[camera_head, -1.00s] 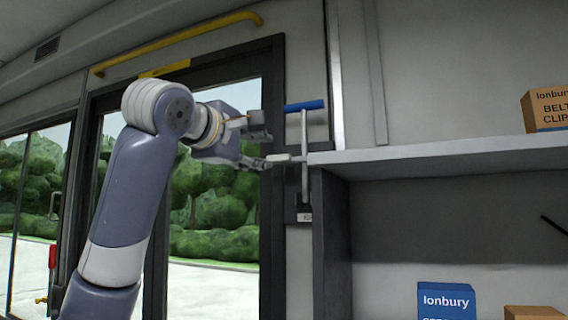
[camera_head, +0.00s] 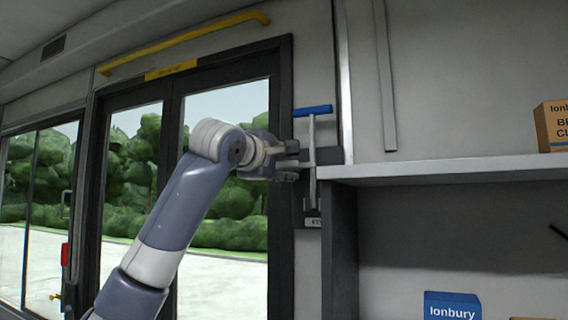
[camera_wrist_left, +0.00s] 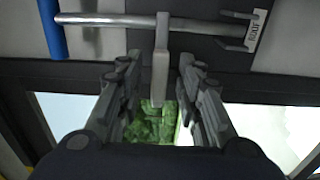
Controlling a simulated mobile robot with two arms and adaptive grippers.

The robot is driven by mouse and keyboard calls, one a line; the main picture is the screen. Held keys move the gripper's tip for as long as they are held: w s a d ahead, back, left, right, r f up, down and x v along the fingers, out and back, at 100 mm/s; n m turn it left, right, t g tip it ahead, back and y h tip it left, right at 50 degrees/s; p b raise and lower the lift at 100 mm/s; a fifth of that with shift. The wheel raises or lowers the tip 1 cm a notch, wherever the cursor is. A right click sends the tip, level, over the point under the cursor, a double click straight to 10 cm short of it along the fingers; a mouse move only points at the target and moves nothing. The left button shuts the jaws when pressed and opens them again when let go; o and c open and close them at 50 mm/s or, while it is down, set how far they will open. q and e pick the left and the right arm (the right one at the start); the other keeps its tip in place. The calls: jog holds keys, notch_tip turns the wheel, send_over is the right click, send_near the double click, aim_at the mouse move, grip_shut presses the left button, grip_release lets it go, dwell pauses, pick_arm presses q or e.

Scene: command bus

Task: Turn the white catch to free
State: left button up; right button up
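The white catch (camera_wrist_left: 160,72) is a flat pale lever sticking out from a metal rod (camera_wrist_left: 105,19). In the left wrist view it lies between the two fingers of my left gripper (camera_wrist_left: 160,62), with a gap on each side. My left gripper is open around it. In the head view the gripper (camera_head: 290,161) is beside the upright rod (camera_head: 312,145), which has a blue handle (camera_head: 313,110) on top. The catch (camera_head: 304,164) is partly hidden there by the fingers. A small label (camera_wrist_left: 256,28) sits on the dark mounting plate; its text is hard to read. My right gripper is not in view.
A grey shelf (camera_head: 450,170) stands close to the right of the rod. It holds a brown box (camera_head: 553,126) above and a blue box (camera_head: 452,306) below. A dark-framed glass door (camera_head: 282,80) is behind my left arm. A yellow rail (camera_head: 185,43) runs above it.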

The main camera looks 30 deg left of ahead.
pick_arm(q)
grip_shut()
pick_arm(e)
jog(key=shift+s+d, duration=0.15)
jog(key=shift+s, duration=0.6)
pick_arm(q)
jog(key=shift+m, duration=0.4)
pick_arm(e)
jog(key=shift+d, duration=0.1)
pick_arm(q)
jog(key=shift+f+m, duration=0.1)
jog(key=shift+m, duration=0.9)
jog(key=m+p, duration=0.1)
jog(key=m, duration=0.4)
jog(key=shift+p, duration=0.4)
jog(key=m+p, duration=0.1)
jog(key=m, duration=0.4)
jog(key=shift+m+p, duration=0.4)
jog(key=m+p, duration=0.1)
jog(key=m, duration=0.3)
jog(key=shift+w+f, duration=0.1)
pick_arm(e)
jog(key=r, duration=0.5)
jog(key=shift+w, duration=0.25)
pick_arm(q)
jog(key=shift+m+p, duration=0.3)
